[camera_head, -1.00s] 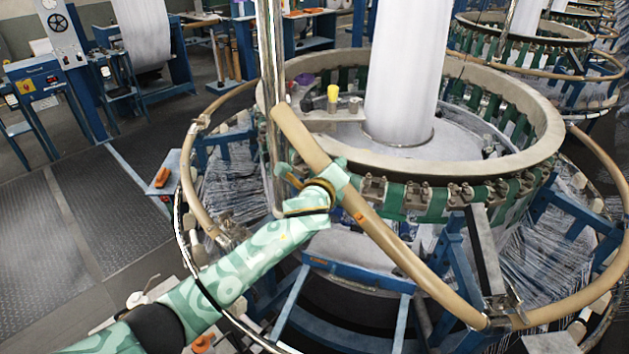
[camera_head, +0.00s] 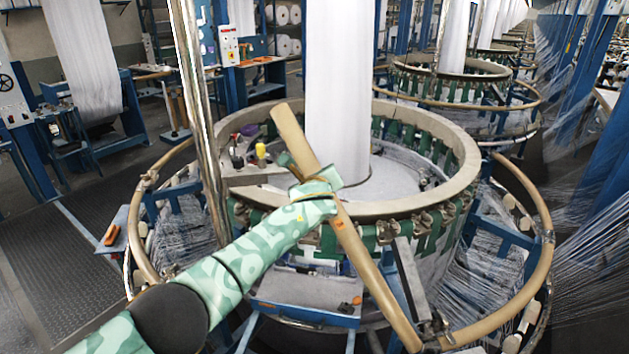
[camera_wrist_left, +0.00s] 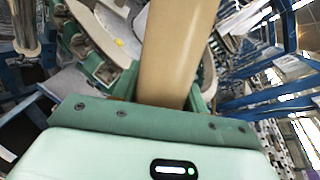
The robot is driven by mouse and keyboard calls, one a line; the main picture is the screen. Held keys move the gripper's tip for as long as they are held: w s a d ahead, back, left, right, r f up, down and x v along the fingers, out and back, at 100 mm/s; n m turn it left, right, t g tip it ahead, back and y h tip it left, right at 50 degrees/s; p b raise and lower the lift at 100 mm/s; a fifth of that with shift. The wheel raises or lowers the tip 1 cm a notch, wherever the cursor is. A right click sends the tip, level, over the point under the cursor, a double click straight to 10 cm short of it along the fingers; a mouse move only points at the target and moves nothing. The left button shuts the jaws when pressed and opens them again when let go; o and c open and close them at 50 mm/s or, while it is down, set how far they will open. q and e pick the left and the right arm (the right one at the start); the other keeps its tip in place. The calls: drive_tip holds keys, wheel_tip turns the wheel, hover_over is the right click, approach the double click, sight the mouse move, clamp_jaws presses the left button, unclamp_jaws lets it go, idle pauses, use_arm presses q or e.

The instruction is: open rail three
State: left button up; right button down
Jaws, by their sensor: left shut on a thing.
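A tan curved rail segment (camera_head: 362,262) slants across the front of the circular loom, from upper left to lower right. Its lower end meets a bracket at the front right, and its upper end stands free, raised over the loom ring. My left gripper (camera_head: 318,186) is shut on this rail at about its upper middle. In the left wrist view the rail (camera_wrist_left: 178,50) runs up between the green fingers (camera_wrist_left: 165,95). Other tan rail segments curve round the loom at the left (camera_head: 143,215) and at the right (camera_head: 530,270). My right gripper is not in view.
The loom's pale ring (camera_head: 440,200) and white fabric column (camera_head: 337,90) stand behind my left gripper. A blue step (camera_head: 305,295) is below the rail. Dark floor is free at the left.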

use_arm(q)
drive_tip(key=shift+f, duration=0.15)
drive_tip(key=o, duration=1.4)
drive_tip(key=shift+d, duration=0.1)
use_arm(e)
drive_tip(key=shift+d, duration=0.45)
use_arm(q)
drive_tip(key=shift+s, duration=0.4)
drive_tip(key=v, duration=1.5)
drive_tip(key=shift+s+r, duration=0.25)
drive_tip(key=shift+r, duration=0.05)
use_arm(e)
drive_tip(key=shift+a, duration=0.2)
